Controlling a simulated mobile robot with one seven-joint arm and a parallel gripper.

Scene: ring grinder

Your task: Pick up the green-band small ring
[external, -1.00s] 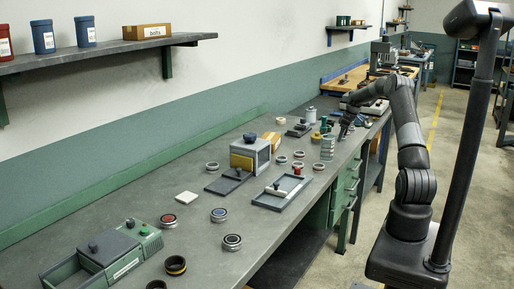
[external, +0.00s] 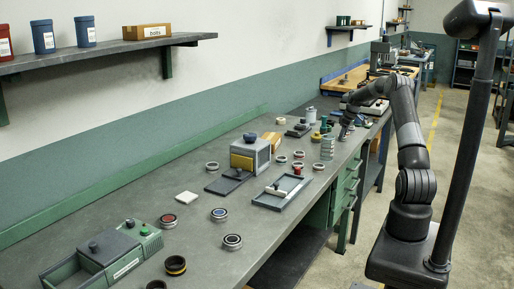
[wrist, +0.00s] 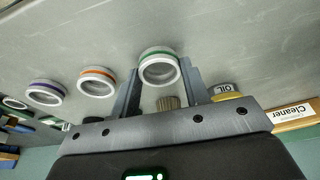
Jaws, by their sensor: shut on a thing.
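The green-band small ring (wrist: 160,68), a pale metal ring with a green stripe near its rim, sits between the two fingertips of my gripper (wrist: 158,72) in the wrist view. The fingers press on its two sides, and my gripper is shut on it. Whether the ring is clear of the bench is hard to tell. In the external view my gripper (external: 343,132) is over the far part of the grey bench, small and dark, and the ring in it cannot be made out.
In the wrist view an orange-band ring (wrist: 97,82) and a purple-band ring (wrist: 45,92) lie to the left. A yellow oil can (wrist: 228,91) and a Cleaner box (wrist: 293,116) are to the right.

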